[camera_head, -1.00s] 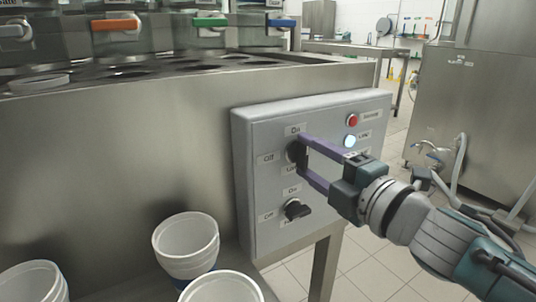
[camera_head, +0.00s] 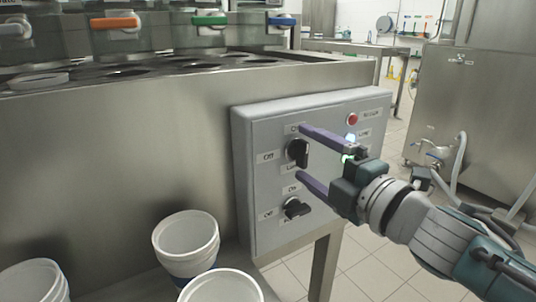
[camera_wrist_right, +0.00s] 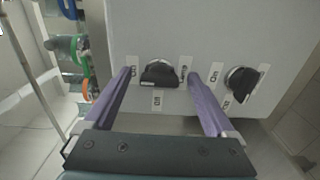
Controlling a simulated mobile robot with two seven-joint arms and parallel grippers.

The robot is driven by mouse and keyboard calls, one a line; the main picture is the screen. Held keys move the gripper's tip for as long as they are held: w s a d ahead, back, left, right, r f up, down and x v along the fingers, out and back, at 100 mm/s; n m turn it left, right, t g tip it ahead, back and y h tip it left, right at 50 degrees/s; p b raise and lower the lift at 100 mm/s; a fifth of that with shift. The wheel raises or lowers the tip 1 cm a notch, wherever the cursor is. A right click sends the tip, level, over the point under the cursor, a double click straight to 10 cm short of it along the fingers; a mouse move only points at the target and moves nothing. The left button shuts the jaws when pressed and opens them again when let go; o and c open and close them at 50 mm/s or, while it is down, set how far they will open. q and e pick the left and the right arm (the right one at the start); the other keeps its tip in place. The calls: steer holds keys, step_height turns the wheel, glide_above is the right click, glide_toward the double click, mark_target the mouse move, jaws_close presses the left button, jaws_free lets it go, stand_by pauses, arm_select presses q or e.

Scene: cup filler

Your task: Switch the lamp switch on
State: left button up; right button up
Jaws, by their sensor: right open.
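The upper black knob (camera_head: 298,153) on the grey control panel has "On" above it, "Off" to its left and a label below that seems to start with "Lam". Its grip bar stands upright, in line with the "On" label. My right gripper (camera_head: 308,153) is open, with one purple finger above the knob and one below, apart from it. In the right wrist view the knob (camera_wrist_right: 160,74) lies between the spread fingers (camera_wrist_right: 160,95). A second black knob (camera_head: 296,208) sits lower, its bar roughly sideways. My left gripper is not in view.
White cups (camera_head: 186,238) stand at lower left. Open floor lies right of the panel.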

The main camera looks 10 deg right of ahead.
steer(key=shift+s+d, duration=0.1)
steer(key=shift+s, duration=0.15)
steer(key=p+v, duration=0.2)
steer(key=v, duration=0.7)
steer(key=shift+s, duration=0.15)
